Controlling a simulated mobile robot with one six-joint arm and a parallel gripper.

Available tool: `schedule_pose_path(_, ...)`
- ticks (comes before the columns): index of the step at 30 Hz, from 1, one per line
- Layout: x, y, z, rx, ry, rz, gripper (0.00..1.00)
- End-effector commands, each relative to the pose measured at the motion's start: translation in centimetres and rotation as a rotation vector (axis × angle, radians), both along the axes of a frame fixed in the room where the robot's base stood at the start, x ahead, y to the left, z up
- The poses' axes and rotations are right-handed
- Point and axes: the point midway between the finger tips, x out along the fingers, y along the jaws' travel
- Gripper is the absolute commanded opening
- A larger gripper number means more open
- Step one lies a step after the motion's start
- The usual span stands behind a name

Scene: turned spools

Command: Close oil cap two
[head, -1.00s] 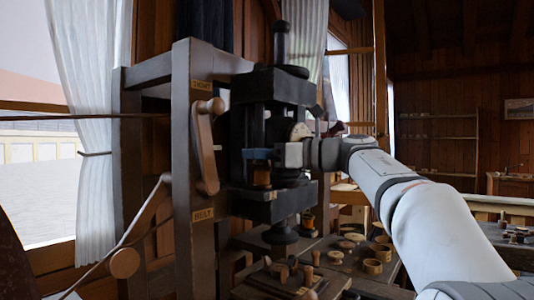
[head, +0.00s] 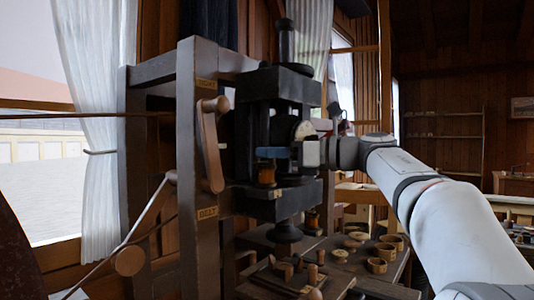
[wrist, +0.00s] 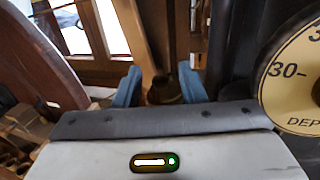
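My gripper (head: 272,153) is at the dark press-like machine (head: 285,88), just above a small amber-brown cup (head: 266,172) on it. In the wrist view my gripper (wrist: 160,78) has two blue fingers standing apart. A small dark brown, rounded part (wrist: 164,90) shows between them, and I cannot tell whether a finger touches it. No oil cap is marked two where I can read it, and whether a cap is open or shut is not clear.
A cream depth dial (wrist: 300,75) is close at the right of the wrist view. A wooden post with a lever (head: 209,145) stands left of the machine. Below lies a bench (head: 345,278) with several round wooden pieces.

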Motion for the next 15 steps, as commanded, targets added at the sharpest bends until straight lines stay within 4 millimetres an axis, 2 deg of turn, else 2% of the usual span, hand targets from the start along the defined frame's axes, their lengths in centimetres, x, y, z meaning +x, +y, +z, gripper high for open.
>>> schedule_pose_path(1,-0.3,-1.0,0.0,0.001,-0.001,-0.005,0.37)
schedule_pose_path(6,-1.4,-3.6,0.0,-0.001,0.001,-0.004,0.37)
schedule_pose_path(10,-1.9,-4.7,0.0,0.000,0.000,-0.002,0.37)
schedule_pose_path(15,-2.1,-5.0,0.0,0.000,0.000,0.000,0.37)
